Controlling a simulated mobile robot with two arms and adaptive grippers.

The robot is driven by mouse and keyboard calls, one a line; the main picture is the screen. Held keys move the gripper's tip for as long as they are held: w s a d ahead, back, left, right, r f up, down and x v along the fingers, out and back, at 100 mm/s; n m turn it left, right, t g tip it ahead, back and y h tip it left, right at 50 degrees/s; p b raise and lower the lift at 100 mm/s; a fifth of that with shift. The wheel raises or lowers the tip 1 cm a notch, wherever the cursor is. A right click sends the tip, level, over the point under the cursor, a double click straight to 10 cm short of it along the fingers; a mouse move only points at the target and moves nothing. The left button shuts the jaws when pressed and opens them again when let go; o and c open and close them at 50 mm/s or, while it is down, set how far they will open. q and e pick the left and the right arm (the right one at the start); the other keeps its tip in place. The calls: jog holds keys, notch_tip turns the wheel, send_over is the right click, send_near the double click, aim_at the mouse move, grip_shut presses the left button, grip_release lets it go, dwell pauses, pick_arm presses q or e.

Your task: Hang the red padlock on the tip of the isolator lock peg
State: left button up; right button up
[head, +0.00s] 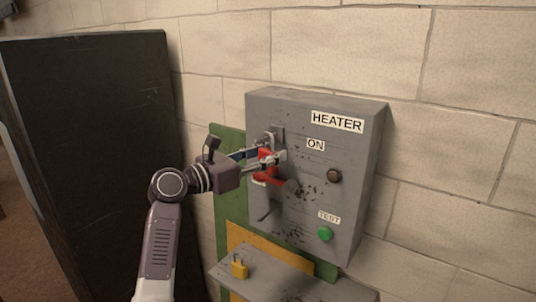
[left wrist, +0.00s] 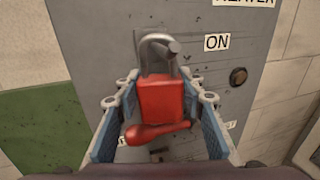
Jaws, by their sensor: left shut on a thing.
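The red padlock (head: 265,156) is between the fingers of my left gripper (head: 280,158), in front of the grey heater box (head: 350,130). In the left wrist view the red padlock (left wrist: 160,97) is upright, its grey shackle (left wrist: 147,55) at the top. The red isolator handle (left wrist: 155,132) lies just below the padlock and also shows in the head view (head: 287,186). My right gripper is not in view.
A yellow padlock (head: 239,267) stands on the grey shelf (head: 300,287) below the box. The box carries a brown knob (head: 334,176) and a green button (head: 324,233). A large dark panel (head: 90,150) stands at the left.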

pick_arm(q)
jog(key=o, duration=1.4)
jog(key=shift+s+a, duration=0.1)
jog(key=shift+a, duration=0.05)
